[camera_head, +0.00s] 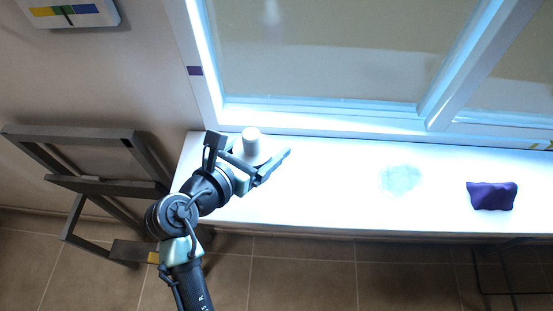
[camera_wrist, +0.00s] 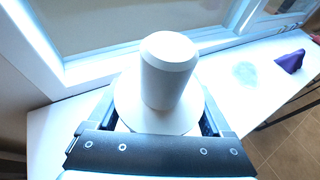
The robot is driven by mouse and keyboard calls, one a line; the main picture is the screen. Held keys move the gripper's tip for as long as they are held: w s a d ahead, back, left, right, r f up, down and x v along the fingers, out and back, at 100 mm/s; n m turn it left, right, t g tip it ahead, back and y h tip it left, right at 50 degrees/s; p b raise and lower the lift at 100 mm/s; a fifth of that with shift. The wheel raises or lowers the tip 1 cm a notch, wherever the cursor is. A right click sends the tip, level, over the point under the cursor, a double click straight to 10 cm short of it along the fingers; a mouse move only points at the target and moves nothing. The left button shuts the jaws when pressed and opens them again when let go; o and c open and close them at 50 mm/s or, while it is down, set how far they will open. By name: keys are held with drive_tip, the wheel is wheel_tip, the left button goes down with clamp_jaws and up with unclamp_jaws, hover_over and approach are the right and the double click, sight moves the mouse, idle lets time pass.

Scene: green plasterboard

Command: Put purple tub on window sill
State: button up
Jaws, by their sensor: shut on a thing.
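My gripper (camera_head: 247,158) is at the left end of the white window sill (camera_head: 330,190), its fingers on either side of a white object (camera_head: 252,143). In the wrist view the white object (camera_wrist: 168,72) is a smooth upright cylinder above a wider round white base, and the gripper is shut on that base. Whether the base touches the sill cannot be told. No plainly purple tub shows; the only large purple thing is a soft-looking, angular purple item (camera_head: 491,195) at the right on the sill, also in the wrist view (camera_wrist: 291,61).
A pale, roundish translucent patch or item (camera_head: 400,179) lies mid-sill. The window frame (camera_head: 320,119) rises along the back of the sill. A dark folding frame (camera_head: 90,185) stands at the left. The sill between gripper and pale patch is clear.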

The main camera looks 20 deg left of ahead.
drive_tip(key=shift+f, duration=3.6)
drive_tip(key=shift+f+b, duration=0.15)
drive_tip(key=shift+b, duration=0.15)
drive_tip(key=o, duration=1.3)
drive_tip(key=v, duration=1.2)
drive_tip(key=shift+s+a, duration=0.1)
drive_tip(key=shift+s, duration=0.05)
